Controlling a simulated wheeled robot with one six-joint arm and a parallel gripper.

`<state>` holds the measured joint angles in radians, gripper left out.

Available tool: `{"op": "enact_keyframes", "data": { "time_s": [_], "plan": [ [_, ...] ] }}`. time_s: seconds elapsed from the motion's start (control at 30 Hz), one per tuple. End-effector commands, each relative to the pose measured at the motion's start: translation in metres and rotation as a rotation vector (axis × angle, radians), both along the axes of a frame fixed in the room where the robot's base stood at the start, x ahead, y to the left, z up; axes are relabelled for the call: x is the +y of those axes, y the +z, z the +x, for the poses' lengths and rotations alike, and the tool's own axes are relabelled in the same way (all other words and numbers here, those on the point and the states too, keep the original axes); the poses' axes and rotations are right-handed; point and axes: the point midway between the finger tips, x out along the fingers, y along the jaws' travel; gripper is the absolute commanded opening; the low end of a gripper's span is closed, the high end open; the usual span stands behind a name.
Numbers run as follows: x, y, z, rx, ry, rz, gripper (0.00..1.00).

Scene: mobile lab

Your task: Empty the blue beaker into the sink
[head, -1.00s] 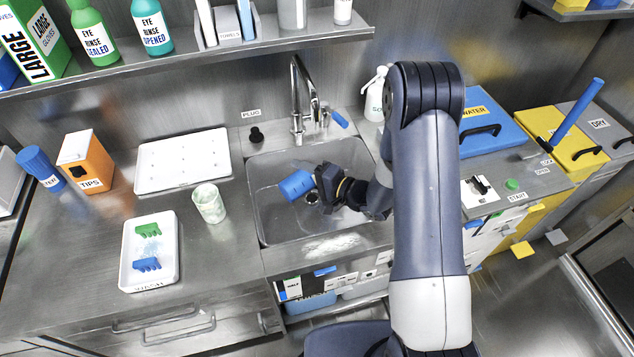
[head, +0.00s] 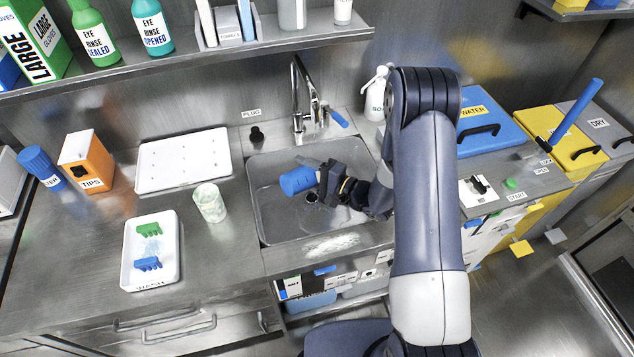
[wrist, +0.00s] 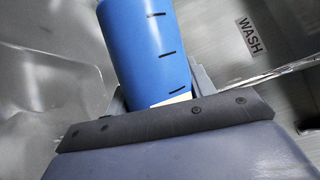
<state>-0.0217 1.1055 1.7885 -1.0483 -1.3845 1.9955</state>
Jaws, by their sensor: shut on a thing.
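The blue beaker (head: 297,181) is in my gripper (head: 325,179), over the sink basin (head: 275,217). It lies tipped on its side, its far end pointing left in the head view. In the wrist view the blue beaker (wrist: 147,45) has dark graduation marks and fills the space beyond my gripper (wrist: 155,95). My gripper is shut on it. The beaker's inside is hidden, so I cannot tell what it holds. The drain (head: 311,197) shows just below the beaker.
The faucet (head: 299,95) stands behind the sink. A pale beaker (head: 210,203) and a white tray (head: 171,262) with green and blue pieces stand left of the basin. A soap bottle (head: 376,98) is behind right. A WASH label (wrist: 249,36) shows in the wrist view.

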Motion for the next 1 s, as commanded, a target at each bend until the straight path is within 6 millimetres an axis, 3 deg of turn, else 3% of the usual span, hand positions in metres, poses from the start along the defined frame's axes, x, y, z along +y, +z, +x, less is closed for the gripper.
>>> {"op": "enact_keyframes", "data": {
  "time_s": [0.2, 0.5, 1.0],
  "plan": [
    [-0.003, 0.001, 0.002, 0.068, 0.000, 0.085, 0.29],
    [-0.007, 0.023, 0.006, 0.185, -0.001, 0.231, 0.29],
    [-0.008, 0.026, 0.006, 0.211, 0.000, 0.265, 0.29]
  ]
}}
